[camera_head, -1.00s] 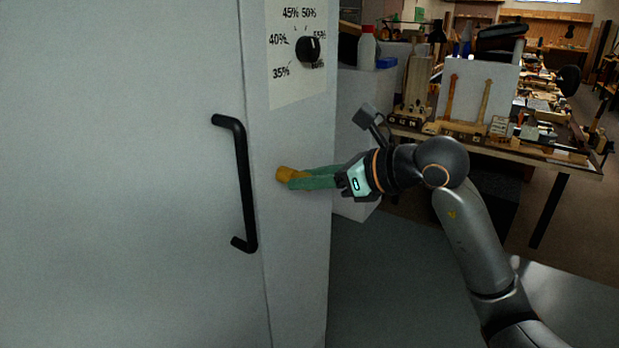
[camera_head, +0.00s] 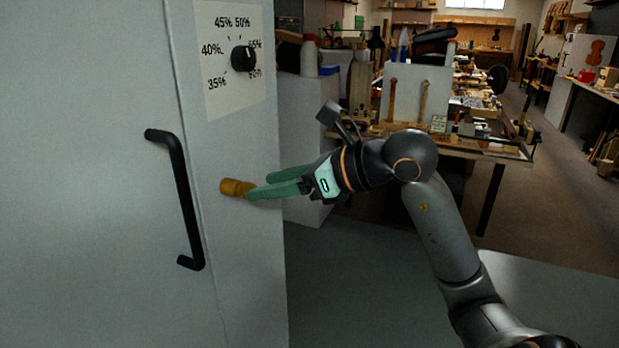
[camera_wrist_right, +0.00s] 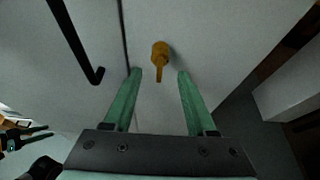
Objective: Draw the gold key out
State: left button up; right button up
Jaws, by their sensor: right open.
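The gold key (camera_head: 235,187) sticks out of the front of the pale grey cabinet (camera_head: 235,250), right of the black door handle. In the right wrist view the key (camera_wrist_right: 160,52) has a round head at the panel and a narrow part pointing toward me. My right gripper (camera_head: 258,187) has green fingers and comes at the key from the right. In the right wrist view my right gripper (camera_wrist_right: 159,73) is open, with a finger on each side of the key's narrow end and gaps on both sides. My left gripper does not show in the head view.
The black door handle (camera_head: 181,200) stands out left of the key. A black dial (camera_head: 243,58) with percent marks sits above it. A workbench (camera_head: 460,146) with tools stands behind my right arm. The floor to the right is clear.

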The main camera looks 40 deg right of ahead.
jog(key=v, duration=0.7)
jog(key=shift+s+b, duration=0.3)
jog(key=shift+b, duration=0.15)
jog(key=shift+s+d+r, duration=0.15)
jog(key=shift+s+d, duration=0.15)
jog(key=shift+s, duration=0.1)
jog(key=shift+c, duration=1)
jog(key=p, duration=0.2)
send_near(241, 190)
jog(key=d+f+x, duration=0.1)
jog(key=x, duration=0.4)
jog(key=shift+w+a+f, duration=0.15)
jog(key=shift+w+a, duration=0.2)
jog(key=shift+w, duration=0.15)
grip_shut()
jog(key=c, duration=0.7)
grip_release()
